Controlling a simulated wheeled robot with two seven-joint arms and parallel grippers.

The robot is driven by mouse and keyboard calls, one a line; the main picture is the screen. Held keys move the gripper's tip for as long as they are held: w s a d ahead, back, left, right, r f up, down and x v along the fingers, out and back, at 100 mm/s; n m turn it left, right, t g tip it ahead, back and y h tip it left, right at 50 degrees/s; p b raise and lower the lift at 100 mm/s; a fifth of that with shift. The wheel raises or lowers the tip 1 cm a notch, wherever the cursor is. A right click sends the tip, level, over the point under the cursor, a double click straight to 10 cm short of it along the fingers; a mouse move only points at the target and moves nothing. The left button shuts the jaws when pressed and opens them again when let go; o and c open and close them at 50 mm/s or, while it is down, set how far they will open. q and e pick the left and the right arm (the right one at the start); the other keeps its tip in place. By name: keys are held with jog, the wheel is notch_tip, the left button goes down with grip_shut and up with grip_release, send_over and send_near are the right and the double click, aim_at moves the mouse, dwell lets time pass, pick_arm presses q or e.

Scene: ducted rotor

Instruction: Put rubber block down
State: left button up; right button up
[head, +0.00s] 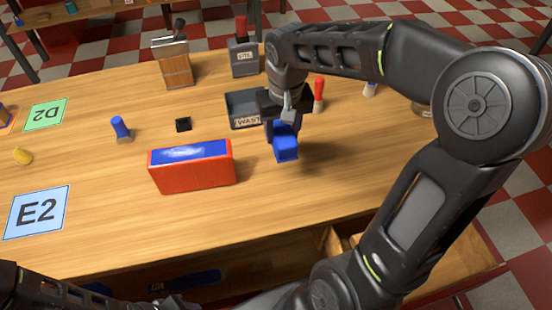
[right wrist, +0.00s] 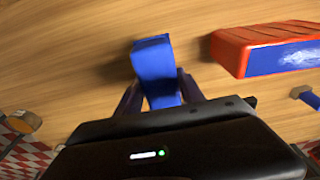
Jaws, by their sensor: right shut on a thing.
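The blue rubber block (head: 286,147) is between the fingers of my right gripper (head: 284,128) in the head view, over the right middle of the wooden table. In the right wrist view the block (right wrist: 153,68) sticks out past the fingertips of the gripper (right wrist: 158,95), which is shut on it. A shadow lies on the table beside the block, and I cannot tell whether a small gap is under it. My left gripper is not in view; only part of my left arm shows at the lower left.
A red box with a blue top (head: 191,167) stands left of the block. A dark bin labelled WAST (head: 247,122) stands behind it. Table in front is clear.

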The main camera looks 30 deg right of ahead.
jog(key=shift+f, duration=3.15)
jog(key=shift+f, duration=1.85)
jog(key=shift+f, duration=0.2)
jog(key=o, duration=1.2)
jog(key=shift+r, duration=0.1)
